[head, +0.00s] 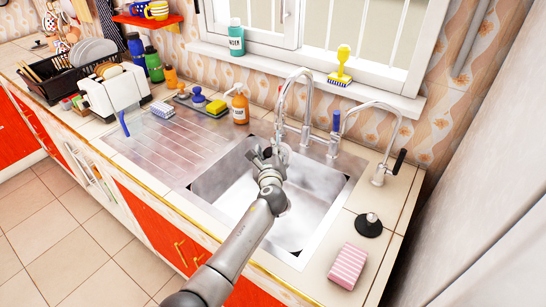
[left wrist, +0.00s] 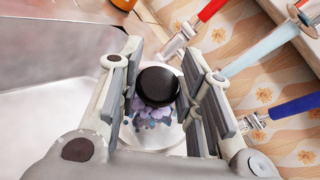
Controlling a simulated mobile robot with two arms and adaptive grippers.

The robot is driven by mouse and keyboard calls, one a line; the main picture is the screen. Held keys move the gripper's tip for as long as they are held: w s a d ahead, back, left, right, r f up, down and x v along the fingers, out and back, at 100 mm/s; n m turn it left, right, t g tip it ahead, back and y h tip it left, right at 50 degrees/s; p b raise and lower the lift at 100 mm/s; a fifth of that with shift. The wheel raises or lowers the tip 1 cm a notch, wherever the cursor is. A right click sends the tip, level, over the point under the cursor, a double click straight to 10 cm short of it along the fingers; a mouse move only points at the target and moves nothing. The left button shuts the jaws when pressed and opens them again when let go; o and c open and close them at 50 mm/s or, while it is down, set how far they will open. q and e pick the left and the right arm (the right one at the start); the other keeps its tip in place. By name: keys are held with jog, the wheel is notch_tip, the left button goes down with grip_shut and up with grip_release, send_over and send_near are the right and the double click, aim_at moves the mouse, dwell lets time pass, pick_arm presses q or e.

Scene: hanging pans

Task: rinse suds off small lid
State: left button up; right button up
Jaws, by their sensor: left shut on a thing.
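My left gripper (head: 268,156) reaches into the steel sink (head: 313,214), below the curved spout of the tall tap (head: 280,105). In the left wrist view the gripper (left wrist: 160,92) is shut on the black knob of the small lid (left wrist: 158,86). The lid's pale round plate shows below and between the fingers. Bluish-purple patches that look like suds lie on it near the knob. In the head view the lid is mostly hidden by the gripper. I cannot tell whether water runs from the tap. My right gripper is not in view.
A pink striped sponge (head: 347,266) and a black knobbed disc (head: 369,224) lie on the counter right of the sink. A second thin tap (head: 379,172) stands behind them. An orange soap bottle (head: 240,105) stands behind the sink's left end. The drainboard (head: 165,145) is mostly clear.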

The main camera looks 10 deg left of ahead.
pick_arm(q)
jog(key=shift+s+d, duration=0.3)
jog(key=shift+d, duration=0.05)
jog(key=shift+w+a, duration=0.15)
jog(key=shift+a, duration=0.05)
jog(key=shift+w+a, duration=0.3)
jog(key=shift+s+d, duration=0.1)
jog(key=shift+s+d+r+p, duration=0.1)
jog(key=shift+s+d+p, duration=0.2)
jog(key=shift+d, duration=0.05)
jog(key=shift+w+a, duration=0.1)
dwell(0.4)
jog(key=shift+w+a, duration=0.3)
jog(key=shift+a, duration=0.05)
jog(key=shift+d, duration=0.1)
jog(key=shift+s+d, duration=0.4)
jog(key=shift+s, duration=0.05)
